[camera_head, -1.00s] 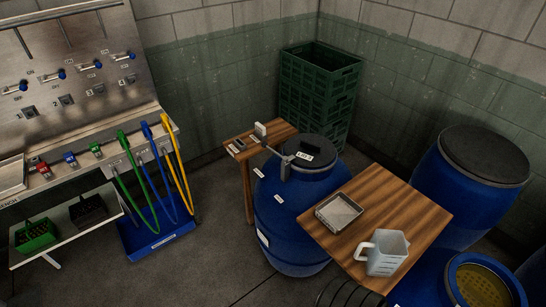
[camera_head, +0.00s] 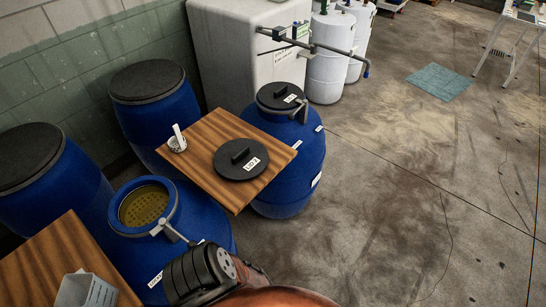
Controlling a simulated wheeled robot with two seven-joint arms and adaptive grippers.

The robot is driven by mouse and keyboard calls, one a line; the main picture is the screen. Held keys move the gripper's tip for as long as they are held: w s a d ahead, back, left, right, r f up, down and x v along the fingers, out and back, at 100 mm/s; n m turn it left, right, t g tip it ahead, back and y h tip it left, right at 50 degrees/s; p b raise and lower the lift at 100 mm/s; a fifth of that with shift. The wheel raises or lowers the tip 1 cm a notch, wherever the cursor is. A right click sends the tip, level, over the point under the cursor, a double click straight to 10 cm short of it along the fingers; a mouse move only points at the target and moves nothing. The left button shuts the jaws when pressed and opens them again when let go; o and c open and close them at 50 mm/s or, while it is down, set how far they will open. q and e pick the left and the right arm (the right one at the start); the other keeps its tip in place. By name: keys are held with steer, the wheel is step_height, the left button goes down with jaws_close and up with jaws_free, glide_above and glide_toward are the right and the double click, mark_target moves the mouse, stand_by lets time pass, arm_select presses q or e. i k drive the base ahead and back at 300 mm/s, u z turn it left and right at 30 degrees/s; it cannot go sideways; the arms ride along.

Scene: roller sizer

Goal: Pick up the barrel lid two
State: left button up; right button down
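A round black lid with a raised handle and a white label (camera_head: 240,160) lies flat on the wooden table (camera_head: 215,130) in the middle of the head view. The label's small print is hard to read. Another black lid (camera_head: 279,95), also labelled, sits on top of the blue barrel (camera_head: 285,150) beyond the table. An open blue barrel (camera_head: 190,215) with a yellow perforated inside stands in front of the table, left of centre. A dark arm link of mine shows at the bottom, near this barrel. Neither of my grippers' fingers shows in the view.
Two black-topped blue barrels (camera_head: 157,112) (camera_head: 50,180) stand along the left wall. A second wooden table (camera_head: 55,250) with a grey-white jug (camera_head: 88,290) is at the lower left. A small white item (camera_head: 178,140) lies on the middle table.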

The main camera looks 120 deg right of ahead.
mark_target(239, 159)
steer(key=z, duration=5.35)
steer(key=i, duration=1.3)
steer(key=u, duration=3)
